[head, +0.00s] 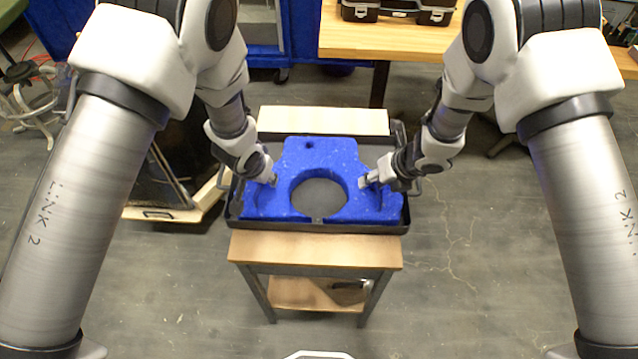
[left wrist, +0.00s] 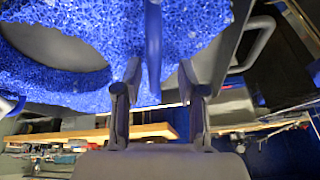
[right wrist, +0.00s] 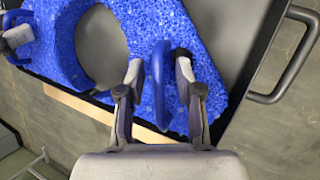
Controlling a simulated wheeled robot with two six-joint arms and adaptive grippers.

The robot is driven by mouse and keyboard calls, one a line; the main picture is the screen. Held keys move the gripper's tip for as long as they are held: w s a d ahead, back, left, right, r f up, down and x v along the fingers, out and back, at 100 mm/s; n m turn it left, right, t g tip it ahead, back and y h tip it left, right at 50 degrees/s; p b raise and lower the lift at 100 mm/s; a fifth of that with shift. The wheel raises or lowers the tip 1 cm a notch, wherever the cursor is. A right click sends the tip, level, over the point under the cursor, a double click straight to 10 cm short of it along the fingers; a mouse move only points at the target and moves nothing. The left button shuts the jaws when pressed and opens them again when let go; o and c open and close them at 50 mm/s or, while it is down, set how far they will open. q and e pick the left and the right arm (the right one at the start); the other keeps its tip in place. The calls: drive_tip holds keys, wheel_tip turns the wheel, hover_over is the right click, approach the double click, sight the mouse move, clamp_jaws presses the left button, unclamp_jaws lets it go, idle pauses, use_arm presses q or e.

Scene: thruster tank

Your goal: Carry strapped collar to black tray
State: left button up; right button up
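The collar (head: 320,155) is a speckled blue foam piece with a large round hole and a slot at its front. It lies in the black tray (head: 360,228), whose grey floor shows through the hole. A smooth blue strap loop stands up at each side; one shows in the left wrist view (left wrist: 153,35), the other in the right wrist view (right wrist: 158,85). My left gripper (head: 273,180) is open with its fingers on both sides of the left loop. My right gripper (head: 365,183) is open around the right loop, with a gap beside it.
The tray stands on a small wooden-topped table (head: 315,250) with a lower shelf. A larger wooden table (head: 400,42) with a black case (head: 397,10) is behind. A dark panel (head: 165,170) on a wooden base is at left. The floor at right is clear.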

use_arm(q)
drive_tip(key=shift+r, duration=0.1)
drive_tip(key=shift+s+r, duration=0.1)
drive_tip(key=shift+r, duration=0.25)
use_arm(e)
drive_tip(key=shift+w, duration=0.1)
use_arm(q)
drive_tip(key=v, duration=0.6)
drive_tip(key=shift+s+r, duration=0.1)
drive_tip(key=shift+s, duration=0.05)
drive_tip(key=shift+s+r, duration=0.1)
drive_tip(key=shift+r, duration=0.05)
use_arm(e)
drive_tip(key=shift+r, duration=0.15)
drive_tip(key=v, duration=1.1)
drive_tip(key=shift+s+r, duration=0.25)
drive_tip(key=shift+r, duration=0.05)
drive_tip(key=shift+d, duration=0.15)
